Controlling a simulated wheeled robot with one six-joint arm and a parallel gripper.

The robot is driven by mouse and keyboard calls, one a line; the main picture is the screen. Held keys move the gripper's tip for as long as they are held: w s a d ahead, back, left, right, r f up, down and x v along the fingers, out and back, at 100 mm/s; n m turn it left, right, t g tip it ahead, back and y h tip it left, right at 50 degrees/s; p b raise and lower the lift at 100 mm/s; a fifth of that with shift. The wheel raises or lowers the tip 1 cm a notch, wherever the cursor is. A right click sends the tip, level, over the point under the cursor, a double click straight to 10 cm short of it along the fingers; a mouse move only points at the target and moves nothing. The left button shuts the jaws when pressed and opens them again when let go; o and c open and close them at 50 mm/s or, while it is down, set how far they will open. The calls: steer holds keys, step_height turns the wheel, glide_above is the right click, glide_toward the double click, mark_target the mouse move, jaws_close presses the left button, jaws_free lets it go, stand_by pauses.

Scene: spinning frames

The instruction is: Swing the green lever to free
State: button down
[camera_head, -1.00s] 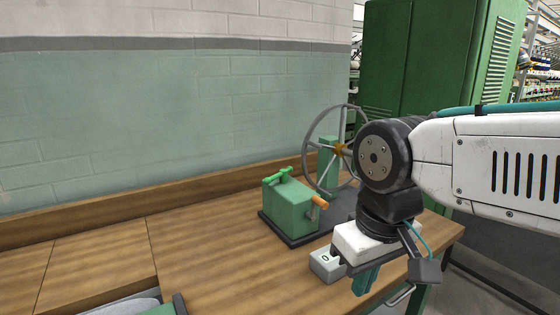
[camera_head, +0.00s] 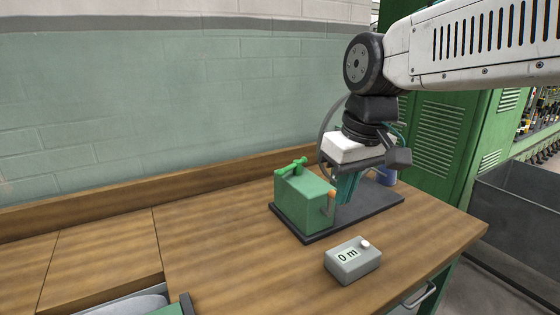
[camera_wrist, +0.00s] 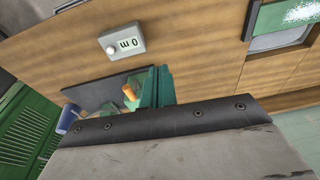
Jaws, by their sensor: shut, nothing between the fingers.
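The green lever (camera_head: 291,167) lies across the top of a green box (camera_head: 304,200) on a dark base plate (camera_head: 375,203). An orange-tipped handle (camera_head: 331,194) sticks out at the box's right side; its orange part (camera_wrist: 130,92) also shows in the wrist view. My gripper (camera_head: 346,190) points down just right of the box, over the plate, with its teal fingers together and empty. The fingers (camera_wrist: 155,88) also show in the wrist view. My gripper is apart from the green lever. I cannot make out the lever in the wrist view.
A grey counter reading "0 m" (camera_head: 352,261) stands on the wooden bench (camera_head: 230,245) in front of the plate. A blue cup (camera_head: 386,177) stands at the right. The bench left of the box is clear.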

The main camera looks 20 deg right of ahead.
steer(key=w+a+r+n, duration=0.1)
steer(key=w+n, duration=0.1)
steer(key=w, duration=1.3)
steer(key=w+a+r+n+t+y, duration=0.1)
steer(key=w+r+n, duration=0.1)
steer(key=w, duration=1.3)
steer(key=shift+w+t, duration=0.3)
steer(key=shift+f, duration=0.1)
step_height(320, 180, down, 10)
steer(key=shift+s+d, duration=0.15)
steer(key=shift+s, duration=0.1)
